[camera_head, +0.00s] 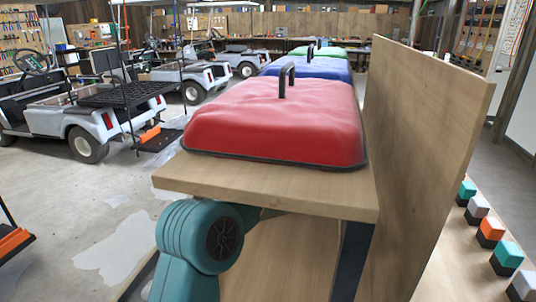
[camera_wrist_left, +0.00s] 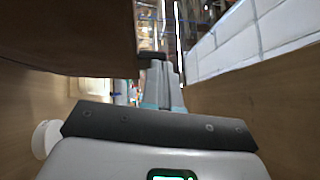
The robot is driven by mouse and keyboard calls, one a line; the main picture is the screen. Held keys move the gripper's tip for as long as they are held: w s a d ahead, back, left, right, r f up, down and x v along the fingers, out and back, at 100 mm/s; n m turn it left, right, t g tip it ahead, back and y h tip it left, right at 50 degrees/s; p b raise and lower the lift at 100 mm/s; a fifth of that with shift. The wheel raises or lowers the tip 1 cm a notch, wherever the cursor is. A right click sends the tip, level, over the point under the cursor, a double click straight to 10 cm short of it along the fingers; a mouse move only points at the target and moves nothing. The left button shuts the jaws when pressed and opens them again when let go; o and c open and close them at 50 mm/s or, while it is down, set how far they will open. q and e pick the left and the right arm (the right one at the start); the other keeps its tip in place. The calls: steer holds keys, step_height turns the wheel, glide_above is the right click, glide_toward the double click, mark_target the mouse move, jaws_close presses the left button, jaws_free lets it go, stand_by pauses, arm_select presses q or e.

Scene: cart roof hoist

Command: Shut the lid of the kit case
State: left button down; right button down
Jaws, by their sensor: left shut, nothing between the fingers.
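I cannot make out the kit case or its lid in either view. My left gripper (camera_wrist_left: 153,58) shows in the left wrist view, its fingers together and empty, pointing away between wooden surfaces. A dark brown surface (camera_wrist_left: 65,40) hangs over the upper left of that view, close to the fingers. In the head view a teal arm link of mine is under the front edge of a wooden shelf, and the left gripper itself is hidden there. My right gripper is in neither view.
A red cart roof (camera_head: 278,120) with a black handle sits on the wooden shelf (camera_head: 270,188), with blue (camera_head: 310,68) and green (camera_head: 318,51) ones behind. A tall wooden panel (camera_head: 425,120) stands right of them. Several coloured blocks (camera_head: 507,255) line the right. Carts (camera_head: 85,110) stand left.

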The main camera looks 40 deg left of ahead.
arm_select(q)
steer(key=a, duration=0.1)
steer(key=s, duration=0.1)
steer(key=a+n+h, duration=0.1)
steer(key=shift+s+a+r+g, duration=0.25)
steer(key=shift+a+r+g, duration=0.05)
steer(key=shift+a, duration=0.05)
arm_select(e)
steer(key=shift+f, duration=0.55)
